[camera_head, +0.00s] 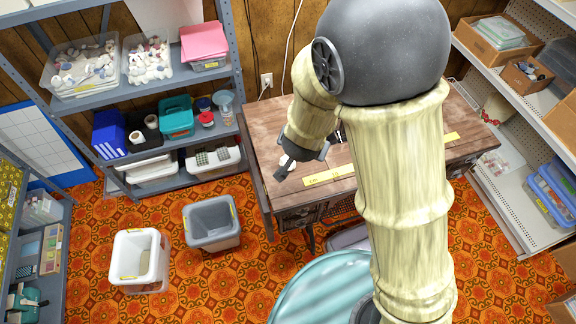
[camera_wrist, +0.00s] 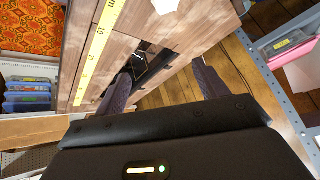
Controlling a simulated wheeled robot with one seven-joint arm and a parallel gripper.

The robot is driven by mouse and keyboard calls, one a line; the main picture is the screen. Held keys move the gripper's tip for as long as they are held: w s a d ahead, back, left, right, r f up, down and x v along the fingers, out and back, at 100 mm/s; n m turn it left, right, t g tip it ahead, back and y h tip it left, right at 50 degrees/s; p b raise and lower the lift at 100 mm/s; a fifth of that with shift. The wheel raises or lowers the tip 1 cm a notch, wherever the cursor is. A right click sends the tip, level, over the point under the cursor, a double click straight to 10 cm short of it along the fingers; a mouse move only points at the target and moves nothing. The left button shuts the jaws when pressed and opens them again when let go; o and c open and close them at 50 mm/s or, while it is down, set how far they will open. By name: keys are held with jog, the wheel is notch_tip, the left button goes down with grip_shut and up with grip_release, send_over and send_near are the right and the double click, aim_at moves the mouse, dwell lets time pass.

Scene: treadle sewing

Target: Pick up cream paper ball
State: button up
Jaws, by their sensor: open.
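A small pale, faceted lump, which looks like the cream paper ball (camera_wrist: 165,6), lies on the wooden table top at the upper edge of the wrist view, partly cut off. In the head view a small whitish patch, likely the same ball (camera_head: 285,160), shows beside my gripper (camera_head: 302,162), largely hidden by it. My gripper is over the left part of the sewing table (camera_head: 268,140). In the wrist view my gripper (camera_wrist: 162,70) has its two fingers wide apart with nothing between them. The ball is beyond the fingertips, apart from them.
A yellow measuring strip (camera_head: 328,176) lies along the table's front edge. A dark opening (camera_wrist: 150,62) in the table top shows between my fingers. A grey shelf unit (camera_head: 180,88) stands left of the table. White (camera_head: 140,258) and grey (camera_head: 212,222) bins stand on the floor.

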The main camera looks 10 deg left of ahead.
jog(key=s+a+f+m+t+h+b, duration=0.1)
jog(key=s+a+f+t+h+b, duration=0.3)
jog(key=s+a+f, duration=0.5)
jog(key=shift+s+f+t, duration=0.15)
jog(key=shift+s+t, duration=0.55)
jog(key=b+x, duration=0.1)
jog(key=x, duration=1.1)
jog(key=shift+w, duration=0.1)
jog(key=x, duration=0.5)
jog(key=shift+f, duration=0.25)
jog(key=shift+c, duration=0.4)
